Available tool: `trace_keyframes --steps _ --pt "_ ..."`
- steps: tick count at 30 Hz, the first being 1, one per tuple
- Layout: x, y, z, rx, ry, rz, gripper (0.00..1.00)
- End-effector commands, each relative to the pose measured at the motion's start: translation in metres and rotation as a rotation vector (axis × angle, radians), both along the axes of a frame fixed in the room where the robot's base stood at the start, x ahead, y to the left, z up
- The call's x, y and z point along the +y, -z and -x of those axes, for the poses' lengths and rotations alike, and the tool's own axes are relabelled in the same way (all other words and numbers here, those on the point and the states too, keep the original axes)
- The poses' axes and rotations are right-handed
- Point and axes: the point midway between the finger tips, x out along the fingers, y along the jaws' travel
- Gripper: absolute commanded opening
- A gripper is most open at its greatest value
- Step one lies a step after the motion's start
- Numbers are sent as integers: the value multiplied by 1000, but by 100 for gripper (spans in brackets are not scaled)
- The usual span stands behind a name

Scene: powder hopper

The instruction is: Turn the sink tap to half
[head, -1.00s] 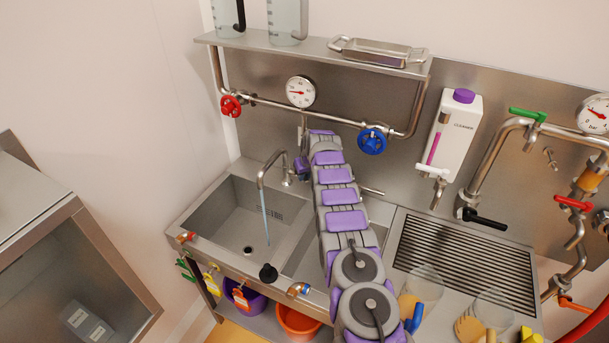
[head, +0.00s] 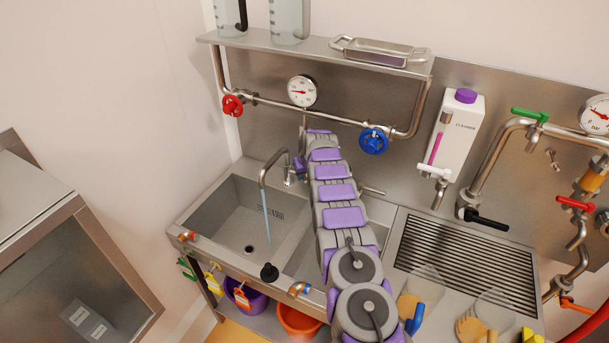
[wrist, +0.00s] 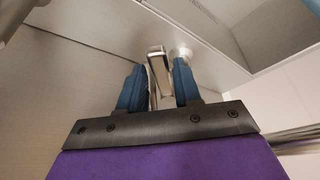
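The sink tap has a curved metal spout (head: 272,162) over the left sink basin (head: 218,222). A thin bluish stream of water (head: 266,216) falls from it. In the head view my arm reaches up to the tap, and my gripper is largely hidden behind my arm's links. In the wrist view my gripper (wrist: 160,88) has its two blue fingers on either side of a metal tap part (wrist: 159,66), which looks like its lever. The fingers are apart with this part between them. Whether they press on it is unclear.
A blue valve wheel (head: 373,141) and a red valve wheel (head: 232,105) sit on the pipe above the sink. A white cleaner dispenser (head: 456,130) hangs to the right. Glass jugs stand at the front right.

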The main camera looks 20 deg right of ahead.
Motion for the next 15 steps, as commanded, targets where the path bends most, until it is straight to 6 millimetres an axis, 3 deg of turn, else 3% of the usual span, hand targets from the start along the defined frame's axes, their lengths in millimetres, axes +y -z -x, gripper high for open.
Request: trace_keyframes --steps 4,15 --pt "0 1 0 1 0 0 47" --pt "0 -3 1 2 0 -1 47"
